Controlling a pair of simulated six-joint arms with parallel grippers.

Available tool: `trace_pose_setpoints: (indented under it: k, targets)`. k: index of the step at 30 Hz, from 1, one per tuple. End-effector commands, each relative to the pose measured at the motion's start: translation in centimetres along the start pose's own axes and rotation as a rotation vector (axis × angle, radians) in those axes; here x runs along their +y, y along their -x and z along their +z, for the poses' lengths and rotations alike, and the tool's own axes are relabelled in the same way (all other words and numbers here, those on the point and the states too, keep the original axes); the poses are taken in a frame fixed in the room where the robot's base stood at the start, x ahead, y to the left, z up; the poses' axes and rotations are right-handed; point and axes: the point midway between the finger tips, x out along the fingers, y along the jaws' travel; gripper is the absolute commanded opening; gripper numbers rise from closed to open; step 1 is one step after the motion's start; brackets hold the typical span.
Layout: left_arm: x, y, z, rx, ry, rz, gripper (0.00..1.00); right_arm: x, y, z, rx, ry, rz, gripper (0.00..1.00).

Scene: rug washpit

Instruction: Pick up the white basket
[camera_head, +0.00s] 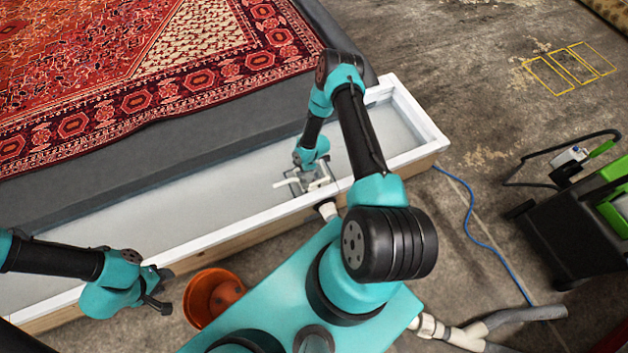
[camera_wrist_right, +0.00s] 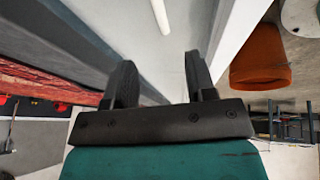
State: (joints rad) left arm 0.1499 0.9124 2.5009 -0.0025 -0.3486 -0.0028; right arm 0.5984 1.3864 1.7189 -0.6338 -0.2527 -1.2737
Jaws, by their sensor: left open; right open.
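I cannot make out a white basket in either view. My right gripper (camera_head: 306,182) is over the white-rimmed trough (camera_head: 421,122), near its right end. Its two dark fingers show apart in the right wrist view (camera_wrist_right: 158,82), with nothing between them. A thin white bar (camera_wrist_right: 160,16) lies in the trough beyond the fingers; a white bar also shows beside this gripper in the head view (camera_head: 286,183). My left gripper (camera_head: 160,292) is at the trough's near edge, left of an orange pot (camera_head: 212,298). It is open, and I see nothing in it.
A patterned red rug (camera_head: 150,60) lies on a grey surface behind the trough. The orange pot also shows in the right wrist view (camera_wrist_right: 261,60). A black and green machine (camera_head: 580,215), a blue cable (camera_head: 480,232) and grey pipes (camera_head: 500,322) are at the right. The far-right floor is mostly clear.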

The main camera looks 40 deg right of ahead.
Motion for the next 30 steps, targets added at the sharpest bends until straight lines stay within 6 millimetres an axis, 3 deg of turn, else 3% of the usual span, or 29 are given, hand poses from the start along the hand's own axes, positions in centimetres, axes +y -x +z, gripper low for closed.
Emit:
trace_pose_setpoints:
  k: [3, 16, 30]
  targets:
    - [0.0, 0.0, 0.0, 0.000, 0.000, 0.000, 0.43, 0.2, -0.7, 1.0, -0.004, 0.055, 0.006, 0.51]
    - [0.0, 0.0, 0.0, 0.000, 0.000, 0.000, 0.43, 0.1, -1.4, 1.0, -0.003, 0.057, 0.005, 0.51]
    - [0.0, 0.0, 0.0, 0.000, 0.000, 0.000, 0.43, 0.1, -7.9, 1.0, -0.003, 0.057, 0.006, 0.51]
